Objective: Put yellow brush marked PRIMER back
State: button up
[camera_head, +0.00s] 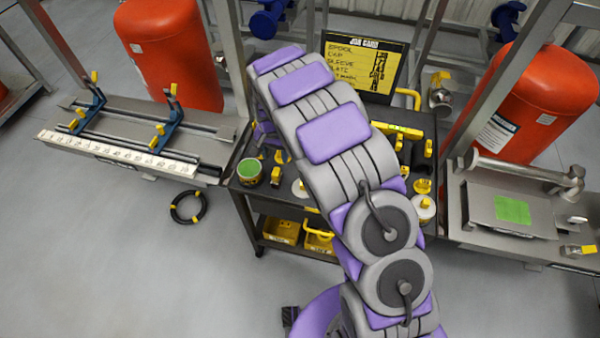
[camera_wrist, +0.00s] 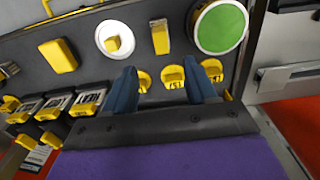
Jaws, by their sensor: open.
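My gripper (camera_wrist: 161,68) shows in the wrist view with its two blue-grey fingers apart and nothing clearly held between them. It is over a dark cart top, and a small yellow piece (camera_wrist: 172,76) with dark marks shows between the fingers. Similar yellow pieces (camera_wrist: 213,70) show beside each finger. Several yellow-and-grey items with dark labels (camera_wrist: 55,106) lie at the left. I cannot read PRIMER on anything, so I cannot tell which item is the brush. In the head view my arm hides the gripper and part of the black cart (camera_head: 236,190).
A green-topped can (camera_wrist: 220,27) and a white disc (camera_wrist: 115,38) with a yellow block stand on the cart. Yellow bins (camera_head: 281,231) sit on its lower shelf. A job card (camera_head: 365,66) stands behind. A steel bench (camera_head: 512,205) is right, a ruled rack (camera_head: 118,153) left.

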jog(key=shift+a, duration=0.2)
jog(key=shift+s+d+r, duration=0.1)
jog(key=shift+r, duration=0.25)
jog(key=s+d+r+n, duration=0.1)
jog(key=s+d+r, duration=1.1)
jog(key=s+r, duration=0.4)
jog(key=s+d+r+n+g, duration=0.1)
jog(key=s+d+r, duration=0.1)
jog(key=s, duration=1)
jog(key=s+d+r+n, duration=0.2)
jog(key=s+r, duration=0.1)
jog(key=s, duration=0.9)
jog(key=shift+g, duration=0.4)
jog(key=shift+r, duration=0.1)
